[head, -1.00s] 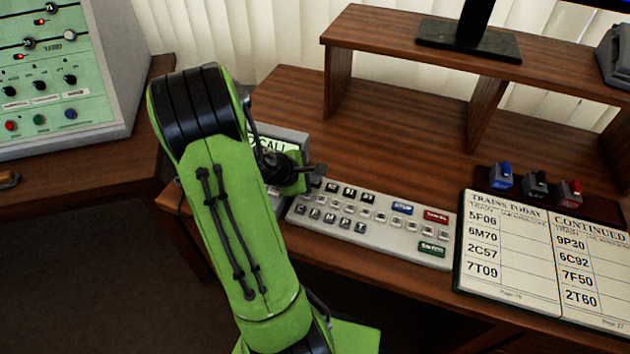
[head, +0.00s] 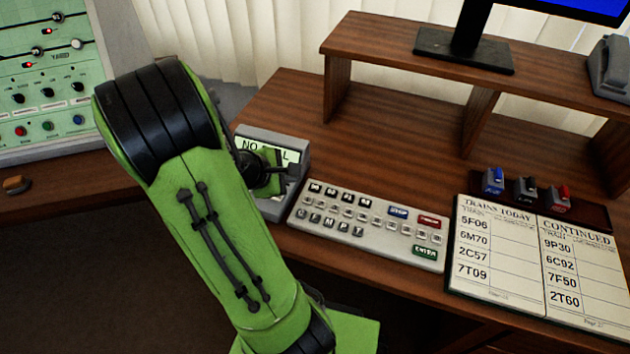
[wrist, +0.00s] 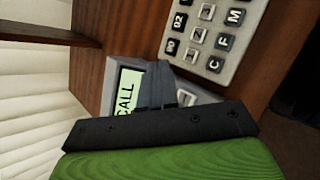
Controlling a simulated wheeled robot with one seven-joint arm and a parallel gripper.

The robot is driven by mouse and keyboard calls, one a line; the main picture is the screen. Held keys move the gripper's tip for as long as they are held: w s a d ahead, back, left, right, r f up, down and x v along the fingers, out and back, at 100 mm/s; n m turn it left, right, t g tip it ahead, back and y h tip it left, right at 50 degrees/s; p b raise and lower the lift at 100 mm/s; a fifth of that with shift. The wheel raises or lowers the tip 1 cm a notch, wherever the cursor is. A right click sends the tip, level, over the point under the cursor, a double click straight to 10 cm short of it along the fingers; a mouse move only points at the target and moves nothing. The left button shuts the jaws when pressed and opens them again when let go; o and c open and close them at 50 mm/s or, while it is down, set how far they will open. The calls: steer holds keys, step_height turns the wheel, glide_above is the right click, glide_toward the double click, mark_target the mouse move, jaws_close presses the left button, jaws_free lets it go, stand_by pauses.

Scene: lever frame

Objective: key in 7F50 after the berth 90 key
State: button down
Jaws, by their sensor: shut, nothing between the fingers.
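The keypad (head: 370,224) is a pale slab on the desk with dark, grey, blue, red and green keys. In the wrist view the keypad (wrist: 233,60) shows letter keys C, F and M, and a dark key that looks like 90 (wrist: 171,46). The display unit (head: 298,150) stands left of the keypad; its screen (wrist: 128,92) shows "CALL", with the rest partly hidden by my gripper. My gripper (head: 292,173) is shut and empty, in front of the display, left of the keypad. It also shows in the wrist view (wrist: 172,92). The open train book (head: 515,250) lists 7F50 on its right page.
Blue, black and red switches (head: 526,190) sit behind the book. A raised wooden shelf (head: 400,50) carries a monitor (head: 465,50) and a telephone (head: 610,68). A green control panel (head: 45,90) stands at the left. The desk behind the keypad is clear.

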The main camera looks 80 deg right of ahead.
steer(key=p+v, duration=0.1)
steer(key=v, duration=0.5)
steer(key=shift+p, duration=0.35)
stand_by(1.8)
